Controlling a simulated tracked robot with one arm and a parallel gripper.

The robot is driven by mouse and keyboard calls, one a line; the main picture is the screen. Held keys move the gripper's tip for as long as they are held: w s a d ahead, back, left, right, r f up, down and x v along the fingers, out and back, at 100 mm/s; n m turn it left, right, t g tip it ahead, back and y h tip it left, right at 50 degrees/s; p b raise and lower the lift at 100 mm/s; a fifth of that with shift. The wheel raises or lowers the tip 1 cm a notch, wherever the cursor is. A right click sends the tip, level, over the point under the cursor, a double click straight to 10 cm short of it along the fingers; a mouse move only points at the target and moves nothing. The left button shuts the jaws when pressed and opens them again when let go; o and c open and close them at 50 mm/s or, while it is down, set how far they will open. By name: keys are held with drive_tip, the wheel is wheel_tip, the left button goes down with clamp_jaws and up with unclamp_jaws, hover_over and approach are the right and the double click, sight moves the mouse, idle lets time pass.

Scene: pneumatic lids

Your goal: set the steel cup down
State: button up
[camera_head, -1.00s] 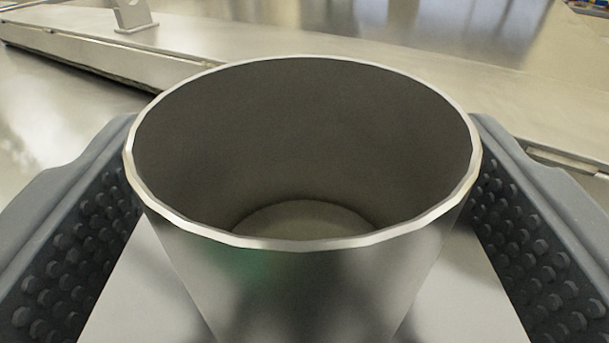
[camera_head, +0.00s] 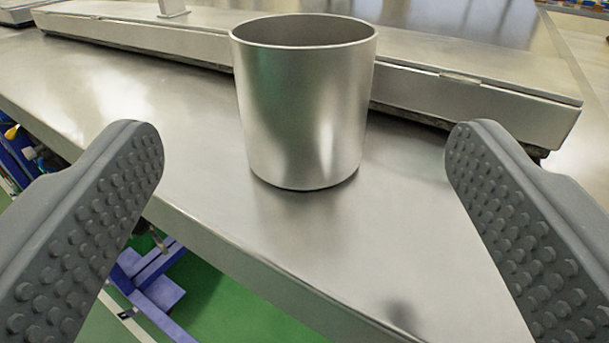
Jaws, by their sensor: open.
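The steel cup (camera_head: 305,115) stands upright on the steel worktop (camera_head: 190,150), a little in from its front edge. Its rim faces up and its wall is plain and shiny. My gripper (camera_head: 303,150) is open. Its two grey studded fingers are spread wide, one at the left and one at the right of the picture. They are nearer to the camera than the cup and do not touch it. Nothing is between them at their tips.
A long, low steel lid or box (camera_head: 470,95) with a small upright tab (camera_head: 172,6) runs behind the cup, close to it. The worktop's front edge runs diagonally below. Past it are a green floor (camera_head: 235,305) and blue frame parts (camera_head: 150,280).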

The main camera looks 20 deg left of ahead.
drive_tip(key=v, duration=0.3)
drive_tip(key=shift+s, duration=0.15)
idle(0.5)
